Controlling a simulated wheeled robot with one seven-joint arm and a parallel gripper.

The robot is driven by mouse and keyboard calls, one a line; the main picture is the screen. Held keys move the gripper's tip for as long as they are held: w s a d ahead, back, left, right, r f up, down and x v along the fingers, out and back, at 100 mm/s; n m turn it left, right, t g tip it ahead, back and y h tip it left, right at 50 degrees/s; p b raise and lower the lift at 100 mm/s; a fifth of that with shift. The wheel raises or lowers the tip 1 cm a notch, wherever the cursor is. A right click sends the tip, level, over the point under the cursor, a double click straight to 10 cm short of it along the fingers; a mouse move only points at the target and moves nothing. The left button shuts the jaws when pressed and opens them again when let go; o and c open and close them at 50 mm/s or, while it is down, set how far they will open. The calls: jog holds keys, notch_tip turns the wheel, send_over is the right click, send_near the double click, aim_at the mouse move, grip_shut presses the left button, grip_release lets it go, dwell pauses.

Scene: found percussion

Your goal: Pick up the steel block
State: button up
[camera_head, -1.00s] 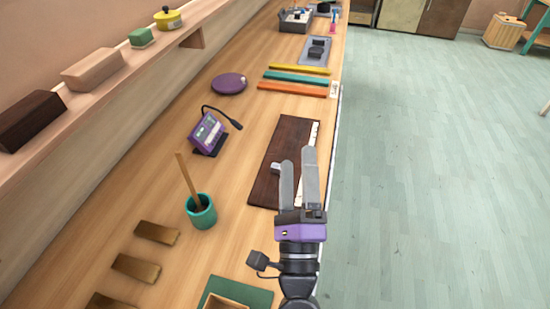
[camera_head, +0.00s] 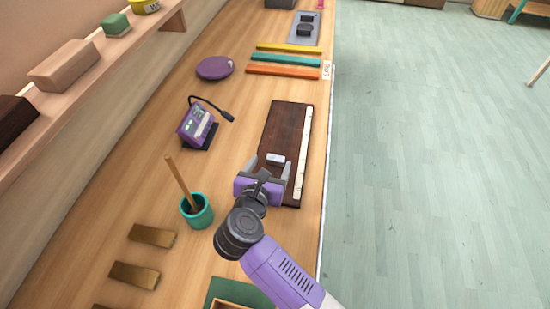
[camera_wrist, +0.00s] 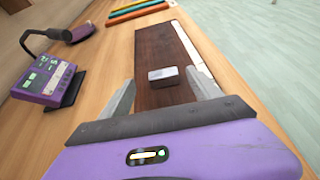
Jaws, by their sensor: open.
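The steel block (camera_head: 275,159) is a small silvery block lying on the dark wooden board (camera_head: 284,135) on the bench. In the wrist view the steel block (camera_wrist: 163,76) sits ahead of and between my fingers, on the dark board (camera_wrist: 160,45). My gripper (camera_head: 269,170) is open, with one finger to each side of the board's near part. In the wrist view my gripper (camera_wrist: 162,95) shows its two grey fingers apart with nothing between them. It appears apart from the block, just short of it.
A purple device (camera_head: 196,125) with a bent microphone stands left of the board. A teal cup (camera_head: 197,211) holds a wooden stick. Orange (camera_head: 283,70), teal and yellow bars lie beyond the board. The bench's right edge runs close beside the board.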

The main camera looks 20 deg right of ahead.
aim_at(275, 159)
jog(key=shift+p+x, duration=0.4)
jog(key=shift+x, duration=1.8)
jog(key=shift+s+d+f, duration=0.15)
jog(key=shift+s, duration=0.05)
grip_shut()
